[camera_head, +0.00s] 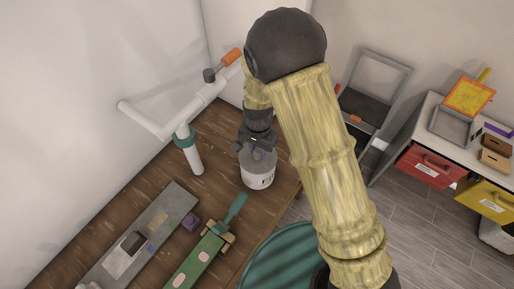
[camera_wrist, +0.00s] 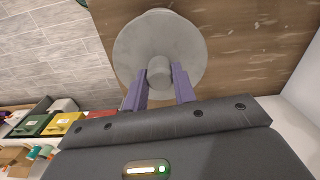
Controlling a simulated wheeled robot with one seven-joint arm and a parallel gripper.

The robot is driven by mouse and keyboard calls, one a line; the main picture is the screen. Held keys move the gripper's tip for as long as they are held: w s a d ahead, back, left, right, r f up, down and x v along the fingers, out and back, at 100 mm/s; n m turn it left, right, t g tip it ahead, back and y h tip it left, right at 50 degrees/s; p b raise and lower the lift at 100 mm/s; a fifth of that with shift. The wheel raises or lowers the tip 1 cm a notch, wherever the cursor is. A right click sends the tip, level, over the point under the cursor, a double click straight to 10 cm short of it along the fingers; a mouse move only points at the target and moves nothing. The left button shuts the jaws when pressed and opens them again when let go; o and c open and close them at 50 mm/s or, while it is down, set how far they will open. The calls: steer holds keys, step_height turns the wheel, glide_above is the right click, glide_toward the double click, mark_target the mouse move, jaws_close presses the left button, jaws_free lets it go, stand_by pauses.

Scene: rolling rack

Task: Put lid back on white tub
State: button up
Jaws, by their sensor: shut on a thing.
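The white tub (camera_head: 258,179), with a dark-lettered label, stands upright near the right edge of the brown wooden bench. My gripper (camera_head: 258,153) is directly above it, pointing down. In the wrist view, the round grey lid (camera_wrist: 158,32) lies flat below my gripper (camera_wrist: 160,82). My two purple fingers are shut on the lid's round knob (camera_wrist: 159,73), one on each side. The tub is hidden beneath the lid in the wrist view.
A white pipe (camera_head: 193,152) with a teal collar rises left of the tub. A grey board (camera_head: 150,226), a small purple block (camera_head: 190,221) and a green tool (camera_head: 196,260) lie nearer on the bench (camera_head: 222,133). A teal round bin (camera_head: 285,262) stands beside the bench edge.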

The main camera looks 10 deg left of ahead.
stand_by(0.9)
steer(key=o, duration=1)
steer(key=shift+o, duration=0.6)
steer(key=o, duration=0.4)
steer(key=shift+r+p, duration=3)
steer(key=shift+r, duration=0.5)
steer(key=shift+c, duration=0.5)
